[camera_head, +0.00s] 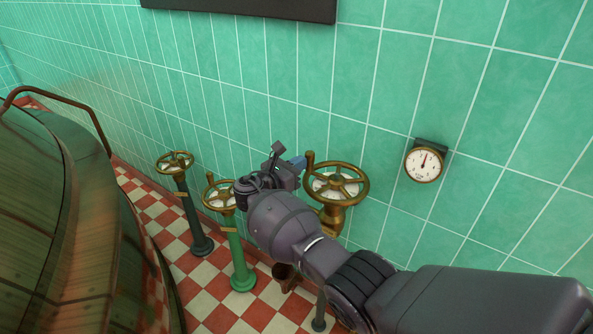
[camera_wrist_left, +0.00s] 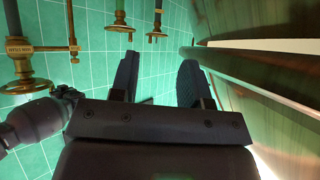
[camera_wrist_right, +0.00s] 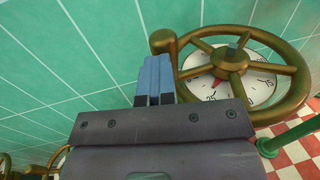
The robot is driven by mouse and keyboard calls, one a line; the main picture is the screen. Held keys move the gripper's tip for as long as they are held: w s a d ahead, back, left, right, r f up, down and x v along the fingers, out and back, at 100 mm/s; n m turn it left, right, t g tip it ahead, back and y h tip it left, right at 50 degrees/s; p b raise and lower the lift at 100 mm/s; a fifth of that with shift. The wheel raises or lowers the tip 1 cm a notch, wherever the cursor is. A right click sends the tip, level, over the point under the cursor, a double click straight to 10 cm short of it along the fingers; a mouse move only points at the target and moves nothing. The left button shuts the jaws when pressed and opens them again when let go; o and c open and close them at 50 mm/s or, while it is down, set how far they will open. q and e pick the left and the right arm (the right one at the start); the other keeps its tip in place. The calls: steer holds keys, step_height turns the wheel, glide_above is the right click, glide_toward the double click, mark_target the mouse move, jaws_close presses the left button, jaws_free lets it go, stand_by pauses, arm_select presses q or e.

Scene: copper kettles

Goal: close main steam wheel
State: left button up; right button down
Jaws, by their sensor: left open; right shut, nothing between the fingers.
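The large brass handwheel (camera_head: 362,184) stands on a brass valve body near the tiled wall. My left gripper (camera_wrist_left: 157,78) is open and empty.
A green-post wheel (camera_head: 219,194) and a dark-post wheel (camera_head: 174,162) stand to the left. A round gauge (camera_head: 424,164) hangs on the wall at right. A large copper kettle (camera_head: 60,230) with a rail fills the left. The checkered floor (camera_head: 215,285) lies between.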

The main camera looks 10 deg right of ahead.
steer(key=w+d+m+g+h+b, duration=0.1)
steer(key=w+d+g+b, duration=0.1)
steer(key=w+d, duration=0.3)
steer(key=shift+m+b, duration=0.3)
steer(key=shift+b, duration=0.05)
stand_by(0.7)
stand_by(0.5)
steer(key=shift+a, duration=0.1)
